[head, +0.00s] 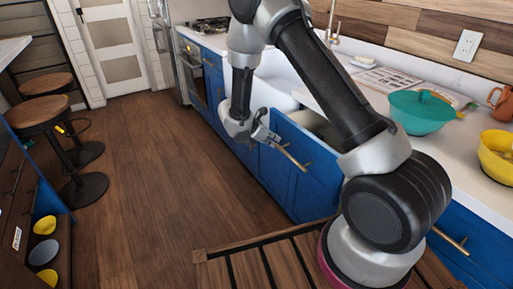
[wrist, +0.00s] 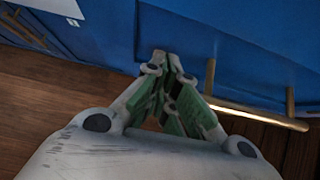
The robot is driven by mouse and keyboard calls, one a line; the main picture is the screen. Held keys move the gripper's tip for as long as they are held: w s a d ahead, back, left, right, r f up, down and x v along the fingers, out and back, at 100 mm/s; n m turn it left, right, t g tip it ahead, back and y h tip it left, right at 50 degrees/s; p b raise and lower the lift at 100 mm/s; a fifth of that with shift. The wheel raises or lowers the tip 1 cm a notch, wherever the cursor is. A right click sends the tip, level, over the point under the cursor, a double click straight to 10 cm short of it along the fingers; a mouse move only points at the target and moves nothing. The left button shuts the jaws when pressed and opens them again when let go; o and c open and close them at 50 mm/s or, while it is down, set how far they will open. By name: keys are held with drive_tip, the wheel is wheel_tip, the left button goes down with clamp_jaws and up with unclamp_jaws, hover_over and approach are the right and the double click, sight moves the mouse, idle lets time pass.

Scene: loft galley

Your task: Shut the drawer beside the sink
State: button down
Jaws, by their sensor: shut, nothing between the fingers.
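The blue drawer (head: 310,180) beside the white sink (head: 276,90) stands open in the head view. Its front is pulled out from the cabinet line, and a strip of its inside shows behind the front. My arm hides part of it. Its brass bar handle (head: 291,157) also shows in the wrist view (wrist: 250,108). My gripper (head: 276,140) is shut and empty at the upper left part of the drawer front, close to the handle. In the wrist view my gripper's fingertips (wrist: 170,58) meet against a blue background; I cannot tell whether they touch the front.
A teal bowl (head: 420,112), a yellow bowl (head: 496,155) and an orange mug (head: 502,103) stand on the white counter. Two stools (head: 38,112) are at the left. The wooden floor (head: 165,170) between them and the blue cabinets is clear.

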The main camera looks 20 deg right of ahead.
drive_tip(key=w+d, duration=0.1)
drive_tip(key=d, duration=0.3)
drive_tip(key=w+d, duration=0.1)
drive_tip(key=d, duration=0.4)
drive_tip(key=w+d, duration=0.2)
drive_tip(key=d, duration=0.3)
drive_tip(key=shift+d, duration=0.2)
drive_tip(key=shift+d+r, duration=0.1)
drive_tip(key=shift+d, duration=0.1)
drive_tip(key=shift+d, duration=0.1)
